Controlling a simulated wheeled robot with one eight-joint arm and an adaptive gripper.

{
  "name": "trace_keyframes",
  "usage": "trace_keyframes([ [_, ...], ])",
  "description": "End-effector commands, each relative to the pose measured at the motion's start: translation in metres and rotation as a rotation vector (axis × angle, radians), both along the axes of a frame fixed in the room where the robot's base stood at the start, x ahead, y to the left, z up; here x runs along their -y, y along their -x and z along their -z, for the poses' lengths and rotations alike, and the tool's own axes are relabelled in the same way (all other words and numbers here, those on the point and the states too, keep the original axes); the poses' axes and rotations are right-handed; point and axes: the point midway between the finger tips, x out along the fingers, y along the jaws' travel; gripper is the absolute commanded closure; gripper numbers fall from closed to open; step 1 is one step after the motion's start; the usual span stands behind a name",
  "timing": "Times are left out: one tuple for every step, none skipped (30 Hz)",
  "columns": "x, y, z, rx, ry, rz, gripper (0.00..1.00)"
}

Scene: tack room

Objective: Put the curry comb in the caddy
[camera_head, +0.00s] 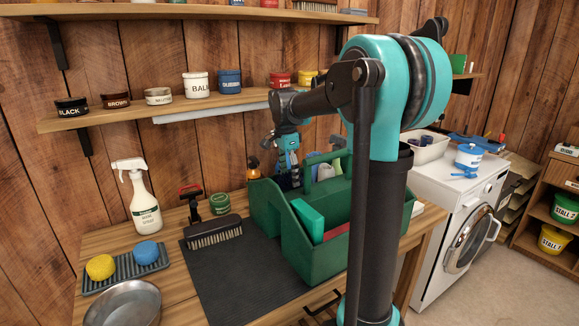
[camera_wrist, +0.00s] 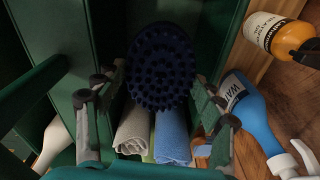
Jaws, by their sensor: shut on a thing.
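The curry comb (camera_wrist: 160,68) is dark blue and oval, with rows of round nubs, in the wrist view. My gripper (camera_wrist: 161,80) is shut on it, with one finger on each side. The green caddy (camera_head: 315,262) stands on the workbench, and its walls also show in the wrist view (camera_wrist: 66,65). My gripper (camera_head: 287,158) is at the caddy's back left part in the head view. The comb is over a caddy compartment that holds rolled cloths, a grey one (camera_wrist: 133,132) and a blue one (camera_wrist: 172,136). I cannot tell whether the comb touches anything below.
A brush (camera_head: 214,233) lies on the dark mat (camera_head: 236,277) left of the caddy. A spray bottle (camera_head: 143,205), a tray with two sponges (camera_head: 126,269) and a metal bowl (camera_head: 124,304) are further left. A shelf with jars (camera_head: 197,85) hangs behind.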

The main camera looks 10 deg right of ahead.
Motion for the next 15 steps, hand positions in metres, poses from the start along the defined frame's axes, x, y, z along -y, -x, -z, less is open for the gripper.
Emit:
trace_keyframes([
  [0.0, 0.0, 0.006, 0.0, 0.0, 0.0, 0.81],
  [0.0, 0.0, 0.009, 0.0, 0.0, 0.0, 0.81],
  [0.0, 0.0, 0.013, 0.0, 0.0, 0.0, 0.81],
  [0.0, 0.0, 0.016, 0.0, 0.0, 0.0, 0.81],
  [0.0, 0.0, 0.02, 0.0, 0.0, 0.0, 0.81],
  [0.0, 0.0, 0.024, 0.0, 0.0, 0.0, 0.81],
  [0.0, 0.0, 0.027, 0.0, 0.0, 0.0, 0.81],
  [0.0, 0.0, 0.029, 0.0, 0.0, 0.0, 0.81],
  [0.0, 0.0, 0.033, 0.0, 0.0, 0.0, 0.81],
  [0.0, 0.0, 0.035, 0.0, 0.0, 0.0, 0.81],
  [0.0, 0.0, 0.038, 0.0, 0.0, 0.0, 0.81],
  [0.0, 0.0, 0.04, 0.0, 0.0, 0.0, 0.81],
  [0.0, 0.0, 0.042, 0.0, 0.0, 0.0, 0.81],
  [0.0, 0.0, 0.044, 0.0, 0.0, 0.0, 0.81],
  [0.0, 0.0, 0.045, 0.0, 0.0, 0.0, 0.81],
])
